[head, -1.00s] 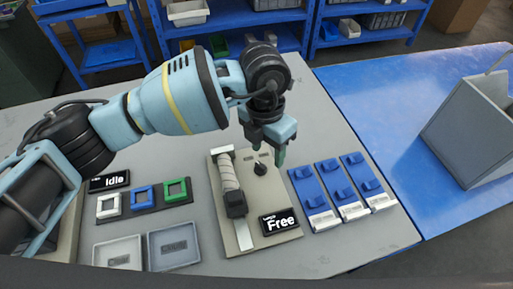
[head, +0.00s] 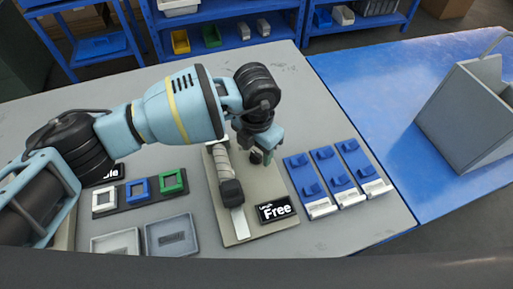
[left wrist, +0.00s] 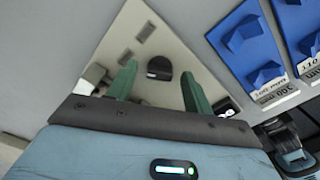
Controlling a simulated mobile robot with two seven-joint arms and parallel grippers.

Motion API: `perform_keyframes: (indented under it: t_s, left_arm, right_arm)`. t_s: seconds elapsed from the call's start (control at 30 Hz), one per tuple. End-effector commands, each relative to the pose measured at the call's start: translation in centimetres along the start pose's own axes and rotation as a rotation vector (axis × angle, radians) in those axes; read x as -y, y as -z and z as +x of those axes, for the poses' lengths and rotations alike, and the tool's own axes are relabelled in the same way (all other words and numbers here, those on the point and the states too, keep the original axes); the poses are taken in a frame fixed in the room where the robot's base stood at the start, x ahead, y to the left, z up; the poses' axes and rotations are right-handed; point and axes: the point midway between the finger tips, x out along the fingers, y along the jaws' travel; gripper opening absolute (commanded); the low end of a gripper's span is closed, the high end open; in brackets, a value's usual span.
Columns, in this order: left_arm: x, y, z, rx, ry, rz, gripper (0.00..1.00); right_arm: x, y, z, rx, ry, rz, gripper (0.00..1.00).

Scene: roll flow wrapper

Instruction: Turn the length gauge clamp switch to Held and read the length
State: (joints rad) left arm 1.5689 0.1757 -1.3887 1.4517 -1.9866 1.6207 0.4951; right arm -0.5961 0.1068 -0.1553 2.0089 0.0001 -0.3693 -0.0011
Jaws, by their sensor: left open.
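The length gauge is a beige plate (head: 236,232) with a pale roll (head: 222,163), a black slider block (head: 231,193) and a display (head: 278,209) reading "Length Free". Its clamp switch is a small black knob, mostly hidden behind my gripper in the head view. In the left wrist view the knob (left wrist: 159,67) shows on the gauge plate (left wrist: 165,30), with small dark labels beside it. My left gripper (head: 267,157) is open over the knob. Its green fingers stand on either side of the knob, apart from it as seen from the wrist. My right gripper is not in view.
Blue holders with white labels (head: 338,175) stand close to the right of the gauge. White, blue and green square frames (head: 140,190) and grey trays (head: 171,236) lie to its left. A grey box (head: 465,115) stands on the blue table.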

Motion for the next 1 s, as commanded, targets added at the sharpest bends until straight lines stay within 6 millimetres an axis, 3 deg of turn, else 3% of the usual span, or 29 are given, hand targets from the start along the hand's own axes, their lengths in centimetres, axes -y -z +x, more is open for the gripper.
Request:
perform_keyframes:
  t_s: [0.3, 0.63, 1.0]
  left_arm:
    - [0.02, 0.00, 0.25, 0.000, 0.000, 0.000, 0.50]
    - [0.02, -0.01, 0.21, 0.001, 0.000, 0.000, 0.06]
    - [-0.01, -0.03, 0.20, 0.002, -0.001, 0.063, 0.06]
  right_arm:
    - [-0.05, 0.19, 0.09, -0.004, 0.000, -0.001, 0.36]
    - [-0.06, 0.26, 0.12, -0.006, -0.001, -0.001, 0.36]
    - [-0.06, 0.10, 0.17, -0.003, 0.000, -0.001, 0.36]
